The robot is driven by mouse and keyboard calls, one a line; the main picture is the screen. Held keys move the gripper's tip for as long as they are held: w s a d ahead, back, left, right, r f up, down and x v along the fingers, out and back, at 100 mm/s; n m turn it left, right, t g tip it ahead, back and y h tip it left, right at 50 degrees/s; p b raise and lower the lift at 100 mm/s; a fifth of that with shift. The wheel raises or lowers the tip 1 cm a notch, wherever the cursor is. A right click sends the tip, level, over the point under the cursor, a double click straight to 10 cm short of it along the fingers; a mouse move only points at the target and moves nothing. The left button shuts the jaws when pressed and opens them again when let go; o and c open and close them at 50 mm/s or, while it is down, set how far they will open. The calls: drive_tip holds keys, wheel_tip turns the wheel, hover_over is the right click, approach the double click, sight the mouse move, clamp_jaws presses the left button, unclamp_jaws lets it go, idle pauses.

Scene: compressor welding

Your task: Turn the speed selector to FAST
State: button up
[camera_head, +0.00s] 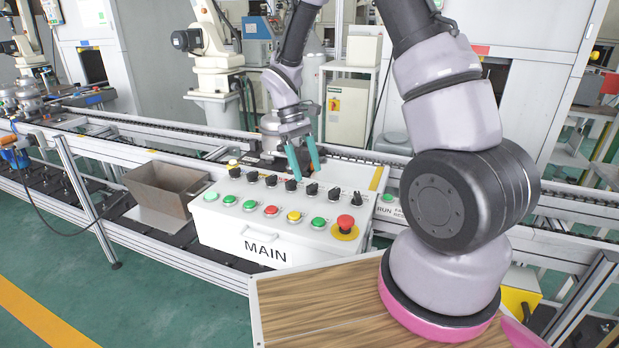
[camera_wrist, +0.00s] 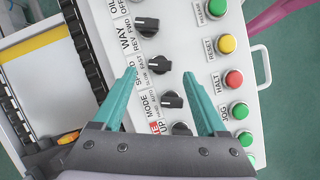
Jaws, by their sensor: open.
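The speed selector is a black rotary knob on the sloped white MAIN panel (camera_head: 225,232). In the wrist view the SPEED knob (camera_wrist: 160,64) sits beside its FAST and SLOW labels. I cannot tell for sure which label its bar points to. In the head view it appears to be the knob (camera_head: 312,188) just under the fingertips. My gripper (camera_head: 307,172) is open, with teal fingers pointing down at the knob row. In the wrist view the fingertips (camera_wrist: 159,73) stand on either side of the SPEED knob, with nothing held. They look above the panel; exact height is unclear.
The WAY knob (camera_wrist: 147,27) and MODE knob (camera_wrist: 171,99) are close neighbours. A button row with yellow RESET (camera_wrist: 227,43) and red HALT (camera_wrist: 234,78) runs alongside. A red emergency button (camera_head: 345,222) is at the panel's right. A metal bin (camera_head: 165,190) stands left; a conveyor rail (camera_head: 180,130) runs behind.

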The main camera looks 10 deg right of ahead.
drive_tip(key=v, duration=0.7)
idle(0.3)
drive_tip(key=s+d+r+m+t+y, duration=0.1)
drive_tip(key=s+d+r+m+t, duration=0.15)
drive_tip(key=r, duration=0.55)
drive_tip(key=s+d+r+m+t+y, duration=0.2)
drive_tip(key=s+r, duration=0.2)
drive_tip(key=r, duration=0.3)
drive_tip(key=s+d+r+m+t, duration=0.2)
drive_tip(key=s+r+m+t, duration=0.1)
drive_tip(key=s, duration=0.3)
drive_tip(key=s+d+r+m+t+y, duration=0.1)
drive_tip(key=s+d+r+m+t, duration=0.1)
drive_tip(key=s+r, duration=0.3)
drive_tip(key=shift+s+m+t, duration=0.45)
drive_tip(key=shift+s+t, duration=0.2)
drive_tip(key=shift+t, duration=0.1)
